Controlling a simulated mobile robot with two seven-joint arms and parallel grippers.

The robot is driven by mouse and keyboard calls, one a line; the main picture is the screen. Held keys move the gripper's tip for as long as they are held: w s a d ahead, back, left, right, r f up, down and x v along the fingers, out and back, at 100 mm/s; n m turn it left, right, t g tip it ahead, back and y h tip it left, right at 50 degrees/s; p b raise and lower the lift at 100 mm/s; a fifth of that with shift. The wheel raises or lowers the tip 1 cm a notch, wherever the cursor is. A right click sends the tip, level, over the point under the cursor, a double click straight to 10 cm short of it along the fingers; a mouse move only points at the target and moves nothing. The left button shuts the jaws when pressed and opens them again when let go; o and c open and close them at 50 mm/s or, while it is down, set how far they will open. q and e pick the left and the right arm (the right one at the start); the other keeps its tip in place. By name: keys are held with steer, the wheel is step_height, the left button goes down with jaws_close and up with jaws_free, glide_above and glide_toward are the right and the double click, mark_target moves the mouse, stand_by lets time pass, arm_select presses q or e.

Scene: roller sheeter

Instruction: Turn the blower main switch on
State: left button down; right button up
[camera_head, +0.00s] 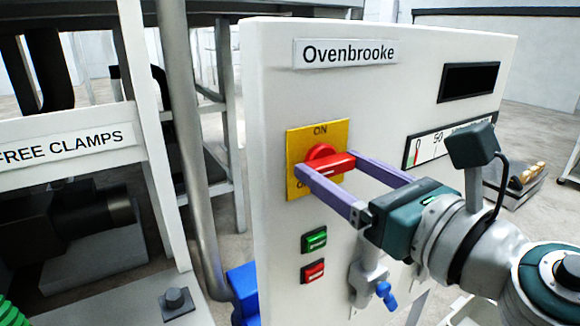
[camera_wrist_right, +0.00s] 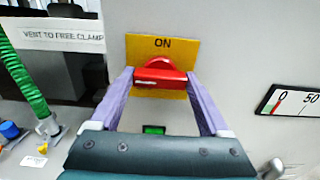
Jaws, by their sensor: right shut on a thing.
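The main switch is a red rotary handle (camera_head: 328,164) on a yellow plate (camera_head: 303,136) on the white Ovenbrooke panel (camera_head: 275,90). The plate reads ON at the top; its lower lettering is mostly hidden by a finger. My right gripper (camera_head: 330,166) has its two purple fingers at the two ends of the handle, shut on it. In the right wrist view the red handle (camera_wrist_right: 160,75) lies roughly level across the plate (camera_wrist_right: 183,52), with a finger at each end. The left gripper is not in view.
Below the switch are a green button (camera_head: 314,240) and a red button (camera_head: 312,271). A valve with a blue lever (camera_head: 386,294) sits below my right gripper. A gauge (camera_head: 430,151) is to the right. A grey pipe (camera_head: 187,130) runs along the panel's left side.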

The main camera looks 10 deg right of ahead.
steer(key=c, duration=0.5)
steer(key=shift+o, duration=0.2)
